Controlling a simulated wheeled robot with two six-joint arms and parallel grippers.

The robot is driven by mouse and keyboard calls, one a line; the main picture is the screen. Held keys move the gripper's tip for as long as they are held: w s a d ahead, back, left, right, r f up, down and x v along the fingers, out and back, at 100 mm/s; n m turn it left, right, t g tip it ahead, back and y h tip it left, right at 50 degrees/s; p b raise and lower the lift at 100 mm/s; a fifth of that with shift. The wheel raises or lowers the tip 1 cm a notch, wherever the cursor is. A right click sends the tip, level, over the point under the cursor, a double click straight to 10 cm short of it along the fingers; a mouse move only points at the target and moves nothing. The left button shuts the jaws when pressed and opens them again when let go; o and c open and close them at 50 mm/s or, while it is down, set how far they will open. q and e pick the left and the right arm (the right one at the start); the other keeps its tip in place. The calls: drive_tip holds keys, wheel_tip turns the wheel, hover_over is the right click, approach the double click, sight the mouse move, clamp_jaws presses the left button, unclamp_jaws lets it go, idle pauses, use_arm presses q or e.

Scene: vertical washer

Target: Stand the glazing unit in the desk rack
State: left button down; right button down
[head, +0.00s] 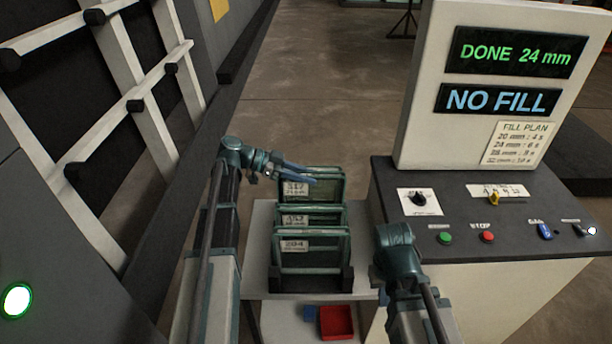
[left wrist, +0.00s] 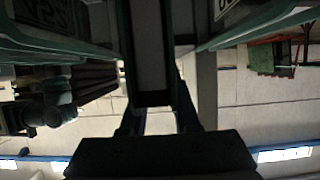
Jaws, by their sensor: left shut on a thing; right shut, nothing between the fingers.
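The desk rack (head: 347,280) is black and stands on a pale table. Several green-edged glazing units stand upright in a row at it: one labelled 204 (head: 320,258) in front, one behind it (head: 328,213), and one labelled 317 (head: 325,194) at the back. My left gripper (head: 300,173) is shut on the upper left part of the back unit. Whether that unit's lower edge is seated is hidden by the units in front. In the left wrist view the fingers (left wrist: 158,112) close around a dark-edged pane. My right gripper (head: 384,275) is shut and empty, right of the rack, fingertips indistinct.
A control console (head: 470,205) with buttons and knobs stands close on the right. Its screen panel (head: 495,130) reads DONE 24 mm and NO FILL. A red bin (head: 336,322) sits below the rack. The washer's railed frame (head: 130,105) stands on the left. Floor behind the rack is clear.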

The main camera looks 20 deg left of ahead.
use_arm(q)
drive_tip(key=shift+f+b, duration=1.9)
drive_tip(key=shift+f, duration=0.3)
drive_tip(key=c, duration=0.6)
unclamp_jaws()
drive_tip(key=shift+o, duration=0.2)
drive_tip(key=shift+a, duration=0.1)
drive_tip(key=shift+a+r, duration=0.2)
drive_tip(key=shift+a, duration=0.1)
drive_tip(key=p, duration=0.5)
approach(303, 186)
drive_tip(key=shift+w+a, duration=0.2)
drive_tip(key=shift+a, duration=1.25)
